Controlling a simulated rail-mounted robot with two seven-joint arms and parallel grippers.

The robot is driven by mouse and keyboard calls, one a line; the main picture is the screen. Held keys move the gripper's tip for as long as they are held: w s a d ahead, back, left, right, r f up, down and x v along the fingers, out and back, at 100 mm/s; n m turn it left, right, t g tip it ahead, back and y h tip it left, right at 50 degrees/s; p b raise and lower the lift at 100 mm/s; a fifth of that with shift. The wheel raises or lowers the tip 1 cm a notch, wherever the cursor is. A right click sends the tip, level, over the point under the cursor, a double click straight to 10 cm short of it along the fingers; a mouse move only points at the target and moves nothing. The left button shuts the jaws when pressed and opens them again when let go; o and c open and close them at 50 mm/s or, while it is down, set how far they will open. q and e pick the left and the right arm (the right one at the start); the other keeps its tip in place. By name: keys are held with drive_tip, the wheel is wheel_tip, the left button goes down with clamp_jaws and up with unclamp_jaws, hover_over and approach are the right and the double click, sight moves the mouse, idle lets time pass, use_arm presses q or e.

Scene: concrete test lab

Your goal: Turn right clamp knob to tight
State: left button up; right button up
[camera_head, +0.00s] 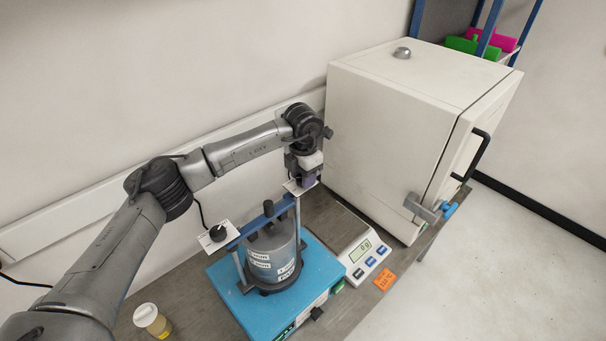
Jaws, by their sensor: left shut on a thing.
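A blue-based machine (325,262) stands on the bench and holds a grey labelled pot (275,259) under a blue crossbar (257,222). The left clamp knob (217,232) is black and sits on a white dial plate at the crossbar's left end. At the right end, part of a matching white plate (293,188) shows. My left gripper (303,180) points down over this plate and is shut on the right clamp knob, which it hides. The knob's pointer direction cannot be seen. My right gripper is not in view.
A large cream oven-like cabinet (385,130) stands close to the right of my left gripper. A scale (362,253) and an orange label (385,279) lie right of the machine. A capped jar (152,320) stands at the front left. The wall is close behind.

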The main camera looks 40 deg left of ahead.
use_arm(q)
drive_tip(key=m, duration=0.5)
drive_tip(key=shift+m, duration=0.3)
drive_tip(key=m, duration=1)
drive_tip(key=shift+m, duration=0.4)
drive_tip(key=m, duration=0.4)
drive_tip(key=shift+m, duration=0.4)
drive_tip(key=shift+s+m, duration=0.1)
drive_tip(key=shift+m, duration=0.2)
drive_tip(key=o, duration=0.9)
